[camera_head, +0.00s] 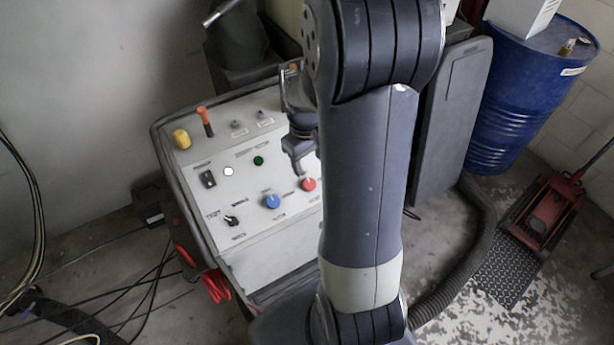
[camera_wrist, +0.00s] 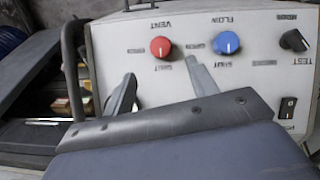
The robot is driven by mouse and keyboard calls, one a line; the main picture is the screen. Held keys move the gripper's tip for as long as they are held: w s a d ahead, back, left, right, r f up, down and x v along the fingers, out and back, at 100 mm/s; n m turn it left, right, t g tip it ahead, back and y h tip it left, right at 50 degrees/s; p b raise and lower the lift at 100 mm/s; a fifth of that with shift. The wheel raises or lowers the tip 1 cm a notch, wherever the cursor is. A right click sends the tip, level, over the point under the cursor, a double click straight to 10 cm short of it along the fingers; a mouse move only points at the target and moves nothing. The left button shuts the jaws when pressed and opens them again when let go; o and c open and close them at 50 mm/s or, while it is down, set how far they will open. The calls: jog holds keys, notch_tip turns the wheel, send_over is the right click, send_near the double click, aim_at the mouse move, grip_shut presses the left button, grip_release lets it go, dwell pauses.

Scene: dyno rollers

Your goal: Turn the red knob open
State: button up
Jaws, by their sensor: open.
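The red knob (camera_head: 309,184) is on the right part of the sloped white control panel (camera_head: 255,215). In the wrist view the red knob (camera_wrist: 161,47) shows upside down, with the label VENT beyond it. My gripper (camera_head: 298,160) is near the red knob in the head view, just above and left of it. In the wrist view my gripper (camera_wrist: 161,70) is open, its two fingers apart and nothing between them. The red knob lies beyond the gap between the fingertips. I see no contact, and the exact distance is unclear.
A blue knob (camera_head: 272,201) sits close beside the red one; in the wrist view one finger lies near the blue knob (camera_wrist: 226,43). A black knob (camera_head: 231,221), a rocker switch (camera_head: 208,179) and an orange lever (camera_head: 205,122) are further left. A blue drum (camera_head: 520,90) stands right.

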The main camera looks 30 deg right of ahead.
aim_at(310, 183)
jog(key=f, duration=0.9)
jog(key=shift+d+p, duration=0.2)
jog(key=shift+p, duration=0.15)
jog(key=c, duration=1)
jog(key=shift+o, duration=0.2)
